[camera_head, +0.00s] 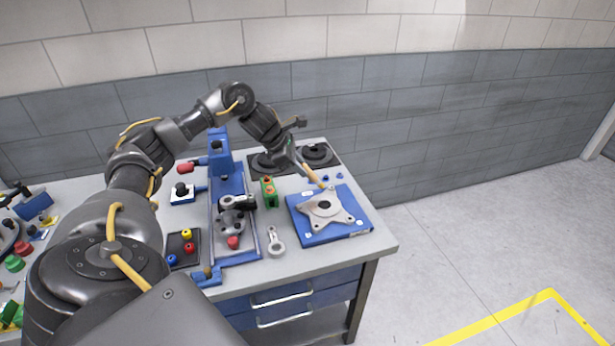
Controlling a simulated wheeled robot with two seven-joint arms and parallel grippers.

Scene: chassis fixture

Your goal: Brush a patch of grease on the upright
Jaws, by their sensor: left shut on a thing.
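My left arm reaches from the left across the bench, and its gripper (299,160) is shut on a brush (313,176). The brush has a tan wooden handle and tilts down to the right, its lower end by the back edge of the blue plate. Whether it touches anything there I cannot tell. The blue upright (221,160) stands at the back of the blue fixture, to the left of the gripper and well apart from it. No grease patch can be made out on it at this size. My right gripper is out of view.
The blue plate (300,233) carries a pale four-armed part (325,210). Black round-topped pads (317,153) lie behind it. A green block (268,190), a metal link (276,240) and a dark tray of coloured knobs (181,248) lie around the fixture. The wall rises behind the bench.

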